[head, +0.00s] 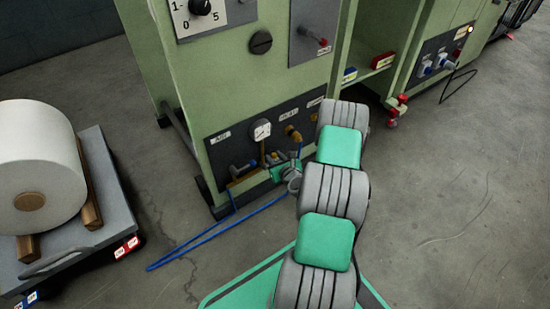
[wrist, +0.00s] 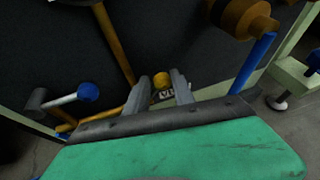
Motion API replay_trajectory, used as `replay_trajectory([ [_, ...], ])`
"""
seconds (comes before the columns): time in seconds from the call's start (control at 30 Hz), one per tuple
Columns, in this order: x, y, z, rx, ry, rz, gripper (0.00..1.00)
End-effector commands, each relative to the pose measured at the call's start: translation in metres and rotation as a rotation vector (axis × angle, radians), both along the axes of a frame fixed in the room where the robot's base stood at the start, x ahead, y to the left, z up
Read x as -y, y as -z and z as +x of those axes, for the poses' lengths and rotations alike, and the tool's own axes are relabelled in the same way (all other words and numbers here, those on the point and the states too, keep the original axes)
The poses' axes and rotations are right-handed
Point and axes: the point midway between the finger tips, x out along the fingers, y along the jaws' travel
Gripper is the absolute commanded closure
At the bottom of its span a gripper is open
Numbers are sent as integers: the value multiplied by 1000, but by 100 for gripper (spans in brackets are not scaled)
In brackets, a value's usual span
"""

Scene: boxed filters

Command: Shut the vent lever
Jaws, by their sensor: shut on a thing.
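In the wrist view, my gripper (wrist: 162,88) has its two grey fingers on either side of a small lever with a yellow end (wrist: 160,80), which I take to be the vent lever. My gripper is shut on it. A small white tag with dark letters, only partly readable, shows between the fingers. In the head view, my gripper (head: 290,176) is at the lower part of the dark panel (head: 228,150) on the green machine, and my wrist hides the lever there.
A blue-tipped lever (wrist: 88,92) sits left of my fingers. A brass fitting (wrist: 245,18) with a blue hose (wrist: 255,62) is at upper right. A gauge (head: 262,130) is on the panel. A cart (head: 112,190) with a white roll (head: 38,150) stands left; open floor lies between.

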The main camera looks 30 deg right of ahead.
Motion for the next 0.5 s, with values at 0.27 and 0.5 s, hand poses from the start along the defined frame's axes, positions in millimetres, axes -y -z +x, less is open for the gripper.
replay_trajectory([
  [0.27, 2, 0, -1, -2, 3, -4, 100],
  [0.5, 3, 1, -1, -2, 4, -6, 100],
])
